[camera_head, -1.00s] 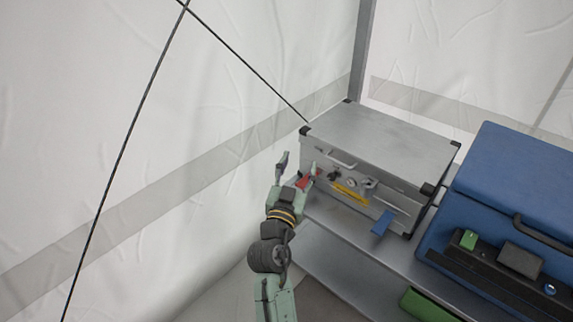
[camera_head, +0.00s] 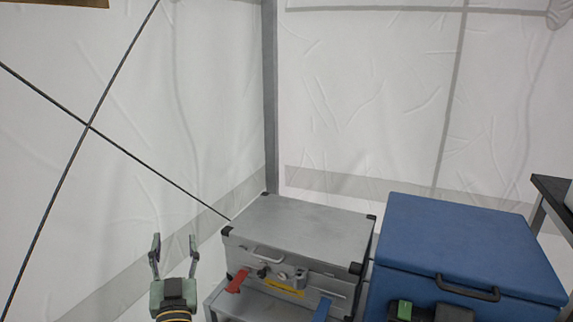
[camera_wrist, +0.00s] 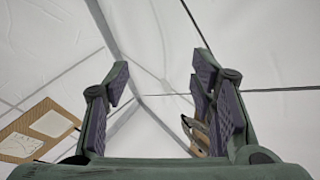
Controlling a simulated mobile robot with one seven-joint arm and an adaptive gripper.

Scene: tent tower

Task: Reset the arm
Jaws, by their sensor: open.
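My gripper (camera_head: 175,250) is in the lower left of the head view, pointing up with its two fingers spread apart and nothing between them. It stands to the left of the silver case, apart from it, in front of the white tent wall. In the wrist view my open gripper (camera_wrist: 160,85) shows both dark finger pads against the white tent roof and its poles. Most of my arm is below the edge of the head view.
A silver metal case (camera_head: 300,228) with a red lever (camera_head: 237,281) and a blue lever (camera_head: 322,309) sits on a grey shelf. A blue box (camera_head: 455,245) with a black handle stands to its right. Dark cords cross the left wall. A tan framed panel (camera_wrist: 38,130) shows in the wrist view.

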